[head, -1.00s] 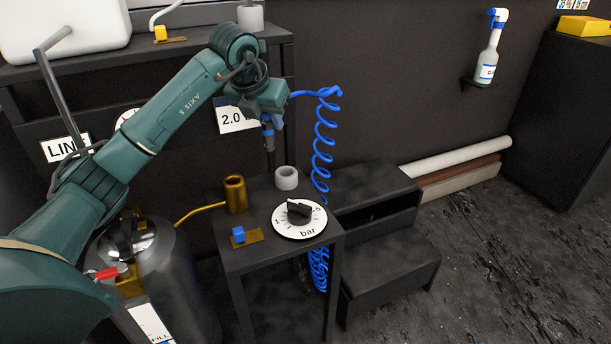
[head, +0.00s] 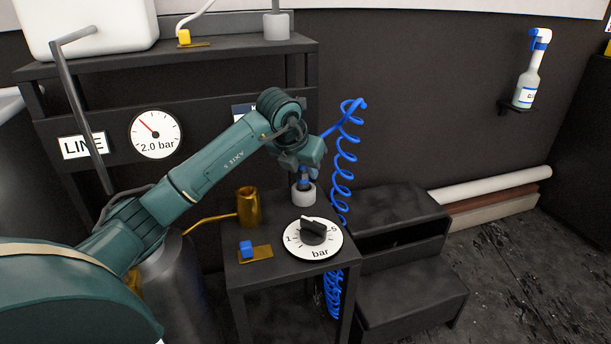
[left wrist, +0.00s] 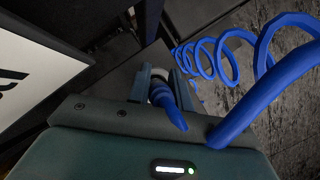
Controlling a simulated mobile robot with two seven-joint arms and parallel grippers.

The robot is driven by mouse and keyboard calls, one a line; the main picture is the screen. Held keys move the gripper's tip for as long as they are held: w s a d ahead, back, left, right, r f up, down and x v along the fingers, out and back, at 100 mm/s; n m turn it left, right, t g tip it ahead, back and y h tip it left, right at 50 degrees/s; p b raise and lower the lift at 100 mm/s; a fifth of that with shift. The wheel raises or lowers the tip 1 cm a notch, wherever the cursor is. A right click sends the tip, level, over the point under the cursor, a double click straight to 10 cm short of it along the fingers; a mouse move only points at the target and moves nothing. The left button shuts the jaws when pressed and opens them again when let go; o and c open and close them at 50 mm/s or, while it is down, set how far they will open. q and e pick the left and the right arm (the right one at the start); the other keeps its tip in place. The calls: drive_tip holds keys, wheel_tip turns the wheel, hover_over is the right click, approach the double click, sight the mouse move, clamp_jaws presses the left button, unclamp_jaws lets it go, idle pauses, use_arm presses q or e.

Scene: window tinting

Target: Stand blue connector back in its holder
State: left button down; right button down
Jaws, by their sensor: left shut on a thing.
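The blue connector (head: 303,183) is held by my left gripper (head: 301,176), which is shut on it and points down. It looks about upright, right at the mouth of the light grey round holder (head: 304,197) on the small dark stand. Its lower end is hidden, so how deep it sits in the holder cannot be told. My right gripper is not in view.
A coiled blue hose (head: 342,165) hangs just right of the gripper. A bar dial (head: 313,238), a brass cup (head: 248,207) and a blue block on a brass plate (head: 247,249) share the stand (head: 285,271). Dark steps (head: 400,222) stand to the right.

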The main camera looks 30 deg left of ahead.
use_arm(q)
drive_tip(key=shift+f, duration=0.45)
drive_tip(key=shift+r, duration=0.1)
drive_tip(key=shift+f, duration=0.2)
drive_tip(key=c, duration=1.3)
unclamp_jaws()
drive_tip(key=shift+o, duration=0.2)
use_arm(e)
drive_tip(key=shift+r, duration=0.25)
